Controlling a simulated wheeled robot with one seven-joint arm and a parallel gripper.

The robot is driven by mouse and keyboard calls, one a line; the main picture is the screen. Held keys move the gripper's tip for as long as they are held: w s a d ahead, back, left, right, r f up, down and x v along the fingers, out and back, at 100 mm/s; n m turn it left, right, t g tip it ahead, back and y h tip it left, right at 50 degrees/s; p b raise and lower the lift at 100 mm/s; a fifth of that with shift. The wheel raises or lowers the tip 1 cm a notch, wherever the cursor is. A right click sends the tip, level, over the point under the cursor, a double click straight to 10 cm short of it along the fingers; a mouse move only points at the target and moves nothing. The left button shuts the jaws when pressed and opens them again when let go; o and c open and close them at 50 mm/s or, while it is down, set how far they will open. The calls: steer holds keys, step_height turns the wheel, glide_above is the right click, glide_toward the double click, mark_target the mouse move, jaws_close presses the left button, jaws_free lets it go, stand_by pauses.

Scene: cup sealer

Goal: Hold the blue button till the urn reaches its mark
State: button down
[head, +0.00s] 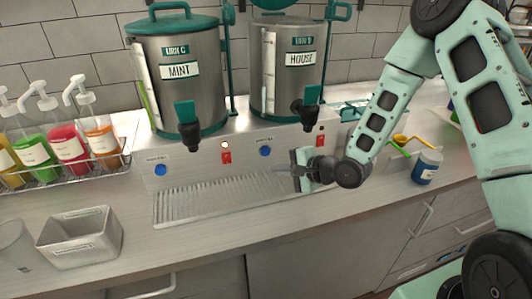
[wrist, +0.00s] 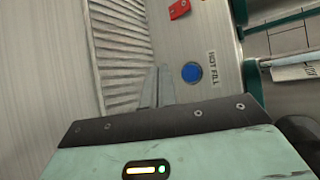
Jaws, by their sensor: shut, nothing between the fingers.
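Two steel urns with teal lids stand on the panel: the MINT urn (head: 180,95) and the HOUSE urn (head: 285,90). Each has a pale sight strip on its left side; I cannot read the levels. One blue button (head: 265,151) is on the panel below and left of the HOUSE urn's tap; another blue button (head: 160,170) is below the MINT urn. My gripper (head: 275,169) is shut and empty, just below and right of the nearer button. In the wrist view, a blue button (wrist: 191,72) labelled HOT FILL lies just right of my fingertips (wrist: 158,74), apart in the picture; contact is not visible.
A ribbed drip tray (head: 215,203) runs below the panel. A red switch (head: 226,157) sits under a glowing lamp (head: 225,145); another red switch (head: 320,141) is at right. Pump bottles (head: 70,143) and a metal bin (head: 80,250) stand left, a blue jar (head: 426,167) right.

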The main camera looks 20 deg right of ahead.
mark_target(263, 155)
steer(key=shift+w, duration=2.55)
steer(key=shift+p, duration=0.3)
steer(key=shift+w, duration=0.4)
steer(key=shift+w, duration=0.6)
stand_by(4.2)
